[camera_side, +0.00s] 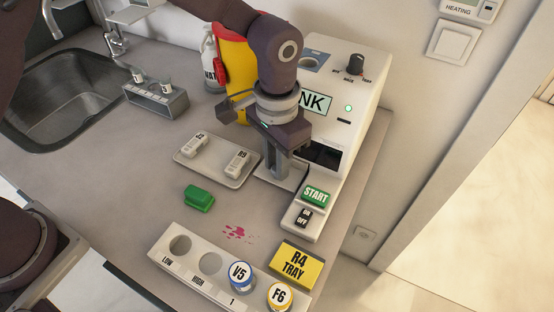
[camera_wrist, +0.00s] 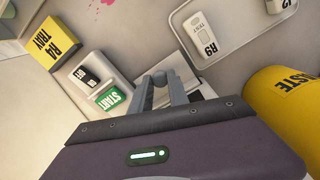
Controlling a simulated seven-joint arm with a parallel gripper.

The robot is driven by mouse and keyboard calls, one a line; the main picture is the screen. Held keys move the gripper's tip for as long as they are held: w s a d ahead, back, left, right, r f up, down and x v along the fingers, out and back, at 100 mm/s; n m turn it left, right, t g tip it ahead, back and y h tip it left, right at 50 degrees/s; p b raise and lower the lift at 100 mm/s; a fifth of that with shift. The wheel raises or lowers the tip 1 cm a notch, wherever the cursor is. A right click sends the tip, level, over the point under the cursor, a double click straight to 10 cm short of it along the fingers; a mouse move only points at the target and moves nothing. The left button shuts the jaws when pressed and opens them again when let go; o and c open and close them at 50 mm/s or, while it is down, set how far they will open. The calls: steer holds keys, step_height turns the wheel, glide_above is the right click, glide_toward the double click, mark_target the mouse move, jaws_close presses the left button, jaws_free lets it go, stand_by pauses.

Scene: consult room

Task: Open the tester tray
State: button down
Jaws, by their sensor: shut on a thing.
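The tester (camera_side: 345,85) is a white box with a knob, a green light and a label partly hidden by my arm. Its front has a dark opening (camera_side: 325,155) low down. My gripper (camera_side: 277,178) points down just in front of this opening, its fingers close together at the tester tray. In the wrist view my gripper (camera_wrist: 160,77) also shows in front of the tester, beside the green START button (camera_wrist: 112,100). The held part of the tray is hidden by the fingers, and how far the tray stands out is hard to tell.
A plate with two test cassettes (camera_side: 206,174) lies close left of my gripper. The yellow waste bin (camera_side: 237,60) stands behind. START and ON/OFF switches (camera_side: 303,218) sit to the right. A green block (camera_side: 199,198), a vial rack (camera_side: 195,270) and an R4 TRAY box (camera_side: 296,265) lie in front.

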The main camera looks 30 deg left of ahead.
steer(key=s, duration=1)
steer(key=c, duration=1.3)
jaws_free()
steer(key=shift+o, duration=0.2)
step_height(320, 180, up, 7)
